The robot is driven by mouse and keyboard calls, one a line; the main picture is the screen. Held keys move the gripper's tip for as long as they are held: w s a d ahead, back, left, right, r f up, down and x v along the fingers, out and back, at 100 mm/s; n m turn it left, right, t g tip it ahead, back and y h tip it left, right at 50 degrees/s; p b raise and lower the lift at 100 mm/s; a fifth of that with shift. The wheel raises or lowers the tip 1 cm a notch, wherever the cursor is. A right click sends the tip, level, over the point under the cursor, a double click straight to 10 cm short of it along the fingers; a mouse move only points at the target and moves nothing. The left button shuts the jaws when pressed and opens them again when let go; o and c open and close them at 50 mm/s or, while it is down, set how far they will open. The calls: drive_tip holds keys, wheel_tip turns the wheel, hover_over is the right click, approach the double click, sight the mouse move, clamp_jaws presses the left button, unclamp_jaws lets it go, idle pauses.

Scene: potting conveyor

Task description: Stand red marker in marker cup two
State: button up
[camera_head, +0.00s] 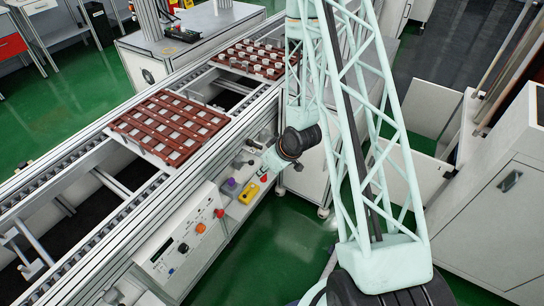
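My gripper (268,164) is at the end of the pale arm, low over the narrow side shelf of the conveyor. Its fingers are too small and too hidden to tell if they are open or shut. A small red item (264,178) shows just below it; I cannot tell if it is the red marker or if it is held. A purple item (230,183) and a yellow item (248,194) stand on the shelf to the left. I cannot make out which thing is marker cup two.
A control box (180,238) with an orange knob and red button sits left of the shelf. Brown trays (170,127) with grey squares lie on the conveyor. My lattice column fills the right middle. Cabinets stand at right; green floor is clear below the shelf.

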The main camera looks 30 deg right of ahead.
drive_tip(key=w+d+f, duration=0.1)
drive_tip(key=w+d, duration=0.9)
drive_tip(key=w, duration=0.1)
drive_tip(key=shift+w+d+f, duration=0.15)
drive_tip(key=shift+f, duration=0.05)
drive_tip(key=shift+f+b, duration=0.55)
drive_tip(key=shift+f, duration=1.2)
drive_tip(key=shift+f, duration=0.15)
drive_tip(key=o, duration=0.8)
drive_tip(key=shift+c, duration=0.2)
drive_tip(key=shift+o, duration=0.4)
drive_tip(key=shift+r, duration=0.2)
